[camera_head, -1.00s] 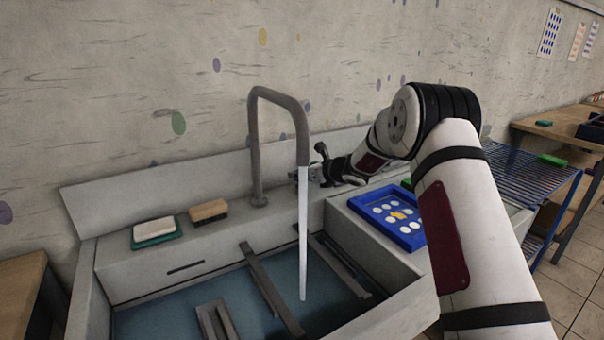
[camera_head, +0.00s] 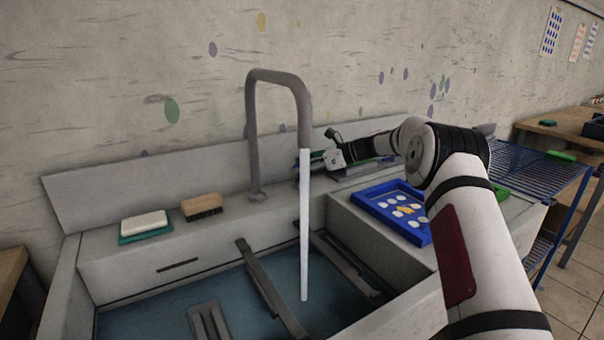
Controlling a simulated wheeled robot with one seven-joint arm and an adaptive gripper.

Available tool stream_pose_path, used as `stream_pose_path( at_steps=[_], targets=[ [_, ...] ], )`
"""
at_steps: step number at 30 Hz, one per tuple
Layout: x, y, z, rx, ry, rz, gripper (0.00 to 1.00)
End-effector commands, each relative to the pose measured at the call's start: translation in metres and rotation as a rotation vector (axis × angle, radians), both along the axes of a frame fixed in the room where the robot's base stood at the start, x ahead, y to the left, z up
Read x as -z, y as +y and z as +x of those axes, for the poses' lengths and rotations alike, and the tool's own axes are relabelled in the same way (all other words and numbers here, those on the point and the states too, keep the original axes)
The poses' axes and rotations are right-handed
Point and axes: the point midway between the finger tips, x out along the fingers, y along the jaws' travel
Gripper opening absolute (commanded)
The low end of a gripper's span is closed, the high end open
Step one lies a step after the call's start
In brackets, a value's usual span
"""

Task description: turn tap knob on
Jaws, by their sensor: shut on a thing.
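A grey gooseneck tap (camera_head: 253,130) rises from the back ledge of the sink, and a white stream of water (camera_head: 304,230) runs straight down from its spout into the basin. My gripper (camera_head: 312,162) is low over the ledge, just behind and to the right of the spout. It is shut, with its fingertips partly hidden by the spout and the stream. The tap knob is not clearly visible; it sits at the fingers, largely covered by them and the spout. My arm reaches in from the right.
A blue tray with white and yellow rounds (camera_head: 370,195) stands on the counter right of the basin. A white sponge on a green base (camera_head: 145,225) and a brown brush (camera_head: 202,206) lie on the left ledge. Bars (camera_head: 265,285) cross the basin. A blue wire rack (camera_head: 535,170) stands right.

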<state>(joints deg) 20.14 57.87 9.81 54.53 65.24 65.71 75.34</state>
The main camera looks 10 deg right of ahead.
Motion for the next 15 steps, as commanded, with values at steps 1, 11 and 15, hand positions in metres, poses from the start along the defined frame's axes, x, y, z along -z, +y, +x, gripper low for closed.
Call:
stream_pose_path(
  at_steps=[1,11,15],
  targets=[
    [0.0029,-0.0007,0.0011,-0.013,0.000,0.000,0.15],
    [0.0006,0.0001,0.0000,-0.063,0.001,0.002,0.15],
    [-0.0002,0.0002,-0.0002,-0.066,0.001,0.001,0.15]
  ],
)
